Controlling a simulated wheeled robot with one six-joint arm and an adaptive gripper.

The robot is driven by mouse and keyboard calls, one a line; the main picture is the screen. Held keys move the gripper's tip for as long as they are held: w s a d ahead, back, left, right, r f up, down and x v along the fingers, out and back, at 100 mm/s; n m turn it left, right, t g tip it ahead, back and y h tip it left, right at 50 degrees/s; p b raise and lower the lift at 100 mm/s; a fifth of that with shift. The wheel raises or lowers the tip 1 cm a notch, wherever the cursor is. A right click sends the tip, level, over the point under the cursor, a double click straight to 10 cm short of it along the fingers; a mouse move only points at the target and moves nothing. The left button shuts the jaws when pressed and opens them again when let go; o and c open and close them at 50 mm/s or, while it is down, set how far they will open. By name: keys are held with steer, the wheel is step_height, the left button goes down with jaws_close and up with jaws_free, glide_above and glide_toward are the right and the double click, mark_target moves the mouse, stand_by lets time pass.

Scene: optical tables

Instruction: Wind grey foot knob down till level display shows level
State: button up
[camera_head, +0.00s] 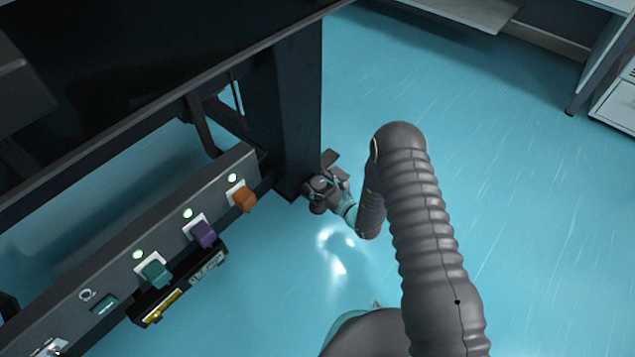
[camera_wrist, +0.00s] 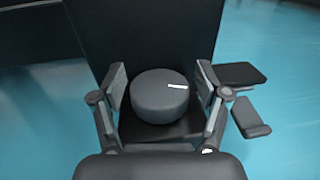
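The grey foot knob (camera_wrist: 160,97) is a short dark grey cylinder with a white mark on top, at the foot of the dark table leg (camera_head: 285,110). In the wrist view my gripper (camera_wrist: 160,88) has one finger on each side of the knob, with a narrow gap on both sides. In the head view my gripper (camera_head: 325,190) is low beside the leg and largely hides the knob. A black unit with a yellow bar (camera_head: 163,305) and a small pale readout (camera_head: 207,268) hangs under the table's front panel. I cannot read either, nor tell which is the level display.
The front panel (camera_head: 70,295) carries teal (camera_head: 156,272), purple (camera_head: 203,233) and orange (camera_head: 243,198) knobs, with lit lamps above. Dark flat pieces (camera_wrist: 240,75) stick out right of my gripper in the wrist view. The floor (camera_head: 530,220) to the right is clear.

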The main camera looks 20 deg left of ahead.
steer(key=shift+s+d, duration=0.1)
steer(key=shift+d, duration=0.05)
steer(key=v, duration=1.1)
steer(key=shift+s+d, duration=0.25)
steer(key=shift+d, duration=0.1)
